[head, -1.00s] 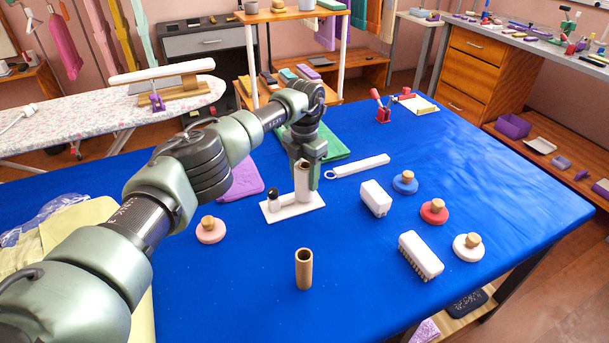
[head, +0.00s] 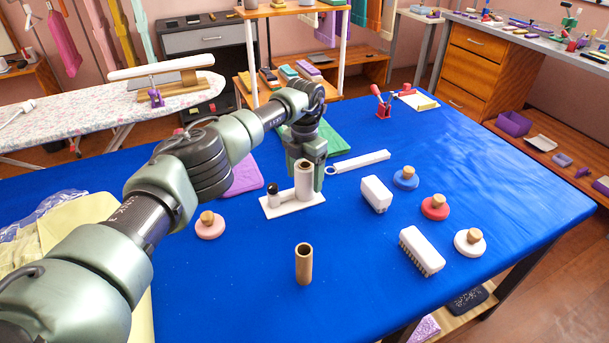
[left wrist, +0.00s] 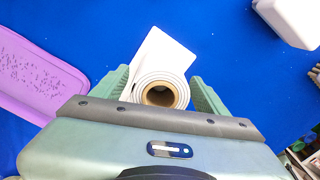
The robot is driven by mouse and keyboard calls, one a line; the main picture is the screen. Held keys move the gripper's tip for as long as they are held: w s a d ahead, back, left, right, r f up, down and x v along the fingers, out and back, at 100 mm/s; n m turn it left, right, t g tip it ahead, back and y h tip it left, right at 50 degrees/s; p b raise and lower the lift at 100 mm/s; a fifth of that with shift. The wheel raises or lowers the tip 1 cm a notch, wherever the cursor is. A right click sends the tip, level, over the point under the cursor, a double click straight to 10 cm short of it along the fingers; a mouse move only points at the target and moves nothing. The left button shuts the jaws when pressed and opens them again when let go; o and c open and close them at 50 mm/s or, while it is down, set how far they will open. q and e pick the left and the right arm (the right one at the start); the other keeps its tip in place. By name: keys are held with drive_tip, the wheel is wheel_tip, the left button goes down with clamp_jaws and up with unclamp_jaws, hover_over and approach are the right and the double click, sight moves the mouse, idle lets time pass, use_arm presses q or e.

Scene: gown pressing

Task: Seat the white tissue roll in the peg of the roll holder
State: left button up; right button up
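The white tissue roll (head: 304,182) with a brown core stands upright over the right part of the white roll holder's base plate (head: 284,209). A short dark-topped post (head: 273,196) stands at the plate's left. The peg under the roll is hidden, so I cannot tell how deep the roll sits. My left gripper (head: 306,178) points down with one finger on each side of the roll. In the left wrist view, the roll (left wrist: 147,91) lies between the fingers, with a narrow gap visible beside the left finger; the gripper looks open. My right gripper is out of view.
A brown cardboard tube (head: 303,265) stands in front. A pink knobbed disc (head: 210,227) is left; white brushes (head: 421,251) and blue, red and white knobbed discs (head: 434,208) are right.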

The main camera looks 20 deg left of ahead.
use_arm(q)
drive_tip(key=shift+r, duration=0.1)
wheel_tip(320, 180, up, 8)
drive_tip(key=shift+f+b, duration=0.2)
drive_tip(key=shift+b, duration=0.3)
